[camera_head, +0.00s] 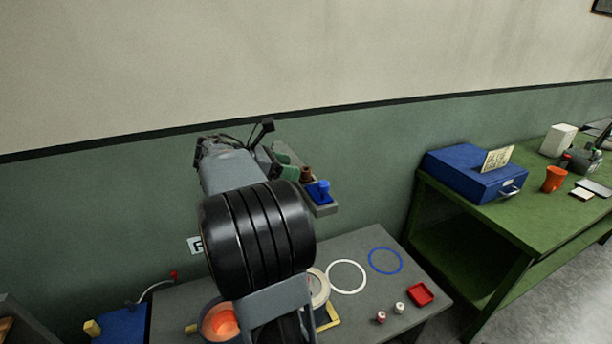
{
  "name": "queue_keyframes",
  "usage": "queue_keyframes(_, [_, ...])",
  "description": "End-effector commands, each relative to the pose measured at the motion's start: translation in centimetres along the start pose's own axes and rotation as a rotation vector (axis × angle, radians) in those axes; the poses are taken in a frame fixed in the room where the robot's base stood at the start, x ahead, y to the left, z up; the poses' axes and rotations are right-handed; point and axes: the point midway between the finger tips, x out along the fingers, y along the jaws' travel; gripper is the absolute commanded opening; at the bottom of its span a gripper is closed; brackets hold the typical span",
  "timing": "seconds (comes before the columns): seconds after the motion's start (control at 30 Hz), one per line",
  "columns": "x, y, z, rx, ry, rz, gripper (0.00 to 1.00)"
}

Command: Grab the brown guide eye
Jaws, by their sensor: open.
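A small brown piece (306,174), which looks like the brown guide eye, stands on a small grey wall shelf (325,209). A blue piece (322,190) stands close to its right and a green piece (287,166) to its left. My gripper (268,150) is at the far end of my raised arm, left of the brown piece and apart from it in the picture. It is open, and I see nothing held in it. My arm hides much of the gripper, and the left part of the shelf is covered too.
Below, a grey table (365,312) holds a white ring (346,276), a blue ring (385,261), a red tray (420,294), two small spools and an orange-lit bowl (219,322). A green bench (520,190) with a blue box (474,175) stands at the right. The green wall is close behind the shelf.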

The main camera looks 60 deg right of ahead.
Motion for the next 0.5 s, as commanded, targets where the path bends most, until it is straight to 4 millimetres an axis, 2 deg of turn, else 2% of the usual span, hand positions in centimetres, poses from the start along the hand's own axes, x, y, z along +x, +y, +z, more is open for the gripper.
queue_keyframes(0.3, [4.0, 0.2, 0.3, 0.0, 0.0, -0.004, 0.63])
queue_keyframes(0.5, [4.8, 0.2, 0.2, 0.0, 0.0, -0.001, 0.63])
